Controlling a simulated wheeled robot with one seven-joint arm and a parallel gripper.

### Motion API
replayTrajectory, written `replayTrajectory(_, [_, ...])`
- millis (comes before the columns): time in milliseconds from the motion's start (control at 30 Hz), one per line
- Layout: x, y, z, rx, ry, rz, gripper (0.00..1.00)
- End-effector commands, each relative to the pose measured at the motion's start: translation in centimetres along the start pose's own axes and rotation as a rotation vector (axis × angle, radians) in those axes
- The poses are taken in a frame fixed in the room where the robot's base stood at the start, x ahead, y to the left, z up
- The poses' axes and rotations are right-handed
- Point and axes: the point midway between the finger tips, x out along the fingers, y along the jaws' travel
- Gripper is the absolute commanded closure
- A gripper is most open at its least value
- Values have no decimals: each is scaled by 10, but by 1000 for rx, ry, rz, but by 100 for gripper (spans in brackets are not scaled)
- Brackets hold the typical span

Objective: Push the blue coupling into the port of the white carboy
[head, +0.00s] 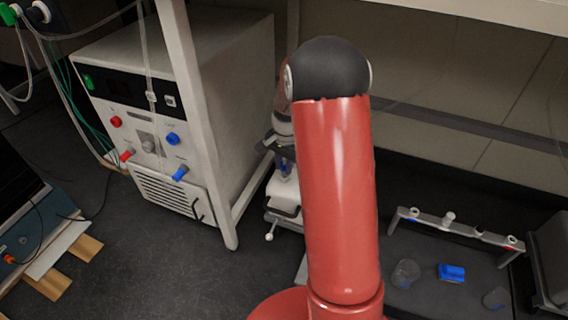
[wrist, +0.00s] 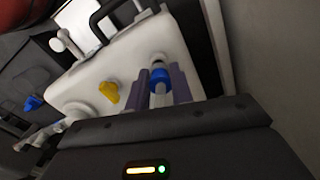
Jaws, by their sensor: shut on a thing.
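The white carboy (wrist: 75,85) fills the upper middle of the wrist view, tilted in the picture. My gripper (wrist: 161,84) is shut on the blue coupling (wrist: 160,76), with one grey-purple finger on each side. The arm hides the rest there.
A yellow fitting (wrist: 110,92) and a black handle (wrist: 98,22) are on or near the carboy. A box with red and blue connectors (head: 155,115) stands left, behind a white frame leg (head: 205,140). At right are a grey rack (head: 430,219) and a blue block (head: 452,273).

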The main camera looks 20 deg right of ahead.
Motion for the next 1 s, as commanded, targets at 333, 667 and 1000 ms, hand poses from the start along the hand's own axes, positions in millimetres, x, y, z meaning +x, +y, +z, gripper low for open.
replayTrajectory(333, [6, 0, 0, 0, 0, 0, 100])
replayTrajectory(667, [9, 1, 0, 0, 0, 0, 100])
replayTrajectory(1000, [9, 1, 0, 1, 0, 0, 100])
